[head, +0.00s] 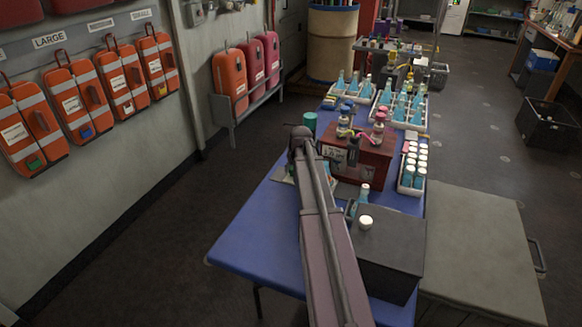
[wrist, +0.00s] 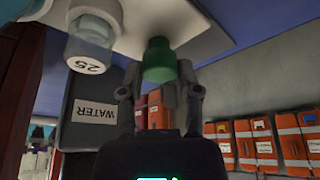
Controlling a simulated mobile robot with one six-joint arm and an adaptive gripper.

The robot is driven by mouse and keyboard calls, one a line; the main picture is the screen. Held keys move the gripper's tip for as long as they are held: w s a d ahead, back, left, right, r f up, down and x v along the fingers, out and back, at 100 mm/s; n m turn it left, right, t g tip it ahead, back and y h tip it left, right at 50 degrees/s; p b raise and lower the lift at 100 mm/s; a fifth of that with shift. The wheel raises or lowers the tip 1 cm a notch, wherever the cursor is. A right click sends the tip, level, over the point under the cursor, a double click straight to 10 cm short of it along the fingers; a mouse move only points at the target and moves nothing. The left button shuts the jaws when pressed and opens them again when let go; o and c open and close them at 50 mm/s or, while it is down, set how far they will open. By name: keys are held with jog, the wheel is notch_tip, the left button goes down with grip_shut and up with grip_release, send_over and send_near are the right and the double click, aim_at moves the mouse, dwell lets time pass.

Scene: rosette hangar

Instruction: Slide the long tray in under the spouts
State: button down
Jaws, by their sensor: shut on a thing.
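In the wrist view, which looks upside down, my gripper (wrist: 158,78) is shut on a green knob or cylinder (wrist: 158,56). A flat white piece (wrist: 210,22), possibly the long tray, lies directly behind it against a blue surface. A clear bottle with a white cap marked 25 (wrist: 88,62) is beside the knob. In the head view my arm covers my gripper. A pale edge (head: 284,179) shows left of the arm on the blue table. A red-brown box with fittings on top (head: 372,155) stands just right of the arm; I cannot make out spouts.
A dark box (head: 380,240) and a white-capped bottle (head: 363,197) stand close right of my arm. A rack of white-capped vials (head: 413,166) and racks of blue flasks (head: 402,103) are farther back. The blue table (head: 258,236) is bare at its near left. A dark WATER panel (wrist: 94,112) is near my gripper.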

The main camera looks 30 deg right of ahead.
jog(key=shift+c, duration=1.5)
grip_release()
jog(key=shift+w+a, duration=0.1)
jog(key=shift+w, duration=0.05)
jog(key=shift+r, duration=0.2)
